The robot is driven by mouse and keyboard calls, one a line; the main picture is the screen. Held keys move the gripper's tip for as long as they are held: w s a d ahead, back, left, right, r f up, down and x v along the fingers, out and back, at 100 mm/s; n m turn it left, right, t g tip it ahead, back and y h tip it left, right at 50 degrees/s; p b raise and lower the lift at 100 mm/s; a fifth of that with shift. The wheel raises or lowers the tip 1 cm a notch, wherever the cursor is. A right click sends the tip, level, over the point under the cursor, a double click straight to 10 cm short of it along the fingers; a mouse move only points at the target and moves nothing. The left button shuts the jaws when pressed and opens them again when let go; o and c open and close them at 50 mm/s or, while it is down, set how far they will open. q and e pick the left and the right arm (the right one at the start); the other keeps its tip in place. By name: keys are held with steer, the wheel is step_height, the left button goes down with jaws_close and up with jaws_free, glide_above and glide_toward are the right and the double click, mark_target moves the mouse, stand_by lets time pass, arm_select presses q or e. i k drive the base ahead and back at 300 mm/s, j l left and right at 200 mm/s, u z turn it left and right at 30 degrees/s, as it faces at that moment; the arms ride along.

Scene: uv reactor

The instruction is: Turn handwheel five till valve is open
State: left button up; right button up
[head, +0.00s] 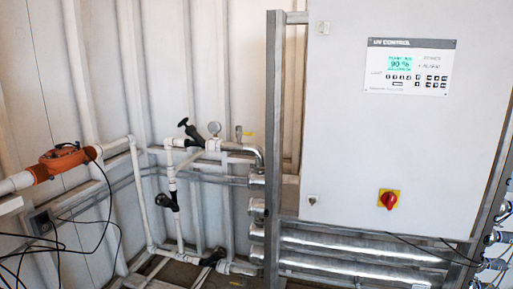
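Three black valve handles show on the white pipework left of the cabinet. The upper black valve (193,132) sits on a top pipe, tilted up to the left. The middle black valve (167,202) is on a vertical white pipe. The lower black valve (213,257) is near the floor. I cannot read any number on them, so I cannot tell which is handwheel five or whether any valve is open. Neither of my grippers is in view.
A white control cabinet (400,140) on a metal frame fills the right, with a red rotary switch (389,200) and a display panel (409,66). Metal tubes (355,247) run below it. An orange device (62,161) sits on a pipe at left, with loose black cables. A pressure gauge (214,128) stands beside the upper valve.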

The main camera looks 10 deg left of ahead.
mark_target(184, 122)
steer(key=i+j+u, duration=0.15)
steer(key=u, duration=0.2)
steer(key=i+j+u, duration=0.1)
steer(key=i+u, duration=0.4)
steer(key=u, duration=0.25)
steer(key=i+l+u, duration=0.15)
steer(key=u, duration=0.3)
steer(key=i+l+u, duration=0.15)
steer(key=u, duration=0.25)
